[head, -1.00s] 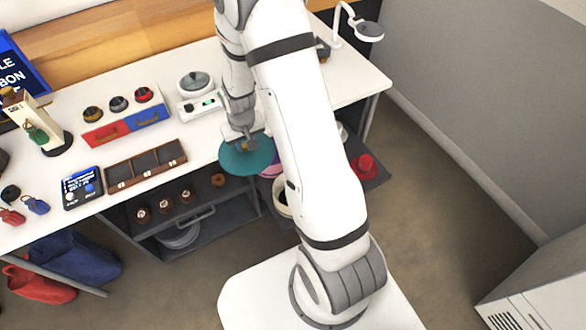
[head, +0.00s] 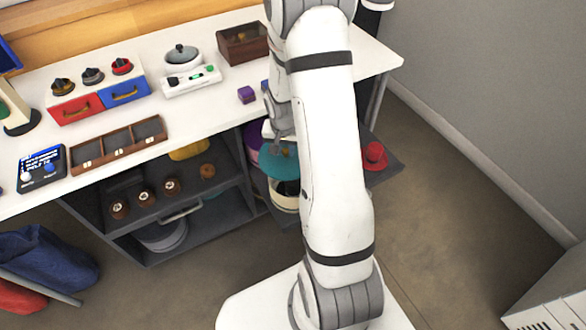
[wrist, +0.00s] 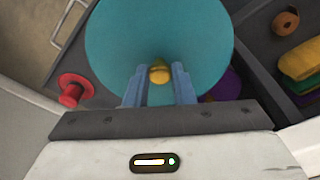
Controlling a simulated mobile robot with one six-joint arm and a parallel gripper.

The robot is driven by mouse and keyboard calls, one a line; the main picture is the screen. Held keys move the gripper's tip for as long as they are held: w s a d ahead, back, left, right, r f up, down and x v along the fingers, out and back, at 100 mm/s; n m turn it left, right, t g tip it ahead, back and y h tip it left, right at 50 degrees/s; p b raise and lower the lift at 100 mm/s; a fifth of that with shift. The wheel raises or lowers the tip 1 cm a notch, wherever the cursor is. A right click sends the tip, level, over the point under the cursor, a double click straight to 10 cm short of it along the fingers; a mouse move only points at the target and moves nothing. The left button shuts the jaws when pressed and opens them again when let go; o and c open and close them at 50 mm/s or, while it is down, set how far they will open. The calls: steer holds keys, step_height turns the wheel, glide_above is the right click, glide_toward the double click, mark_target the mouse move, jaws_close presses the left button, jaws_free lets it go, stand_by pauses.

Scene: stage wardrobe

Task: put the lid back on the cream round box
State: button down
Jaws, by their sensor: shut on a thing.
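My gripper (wrist: 159,85) is shut on the yellow knob (wrist: 160,72) of a round teal lid (wrist: 130,35), seen from above in the wrist view. In the wrist view the lid covers the box. I cannot tell whether lid and box touch.
A red hat-shaped thing (head: 375,155) sits on the shelf to the right. A purple round thing (head: 252,140) is just left of the lid. Brown knobs (head: 145,195) stand on the shelf further left. The white tabletop (head: 200,128) is above and behind.

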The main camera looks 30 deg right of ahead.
steer(key=shift+m, duration=0.7)
steer(key=f, duration=0.1)
steer(key=d+f+b, duration=0.2)
steer(key=shift+s+d+f, duration=0.1)
steer(key=shift+s+f, duration=0.2)
steer(key=shift+s, duration=0.05)
steer(key=shift+f+b, duration=2.45)
steer(key=shift+f, duration=0.65)
steer(key=shift+b, duration=0.35)
steer(key=shift+f+b, duration=0.15)
steer(key=shift+b, duration=0.35)
steer(key=c, duration=0.7)
jaws_free()
steer(key=shift+o, duration=0.2)
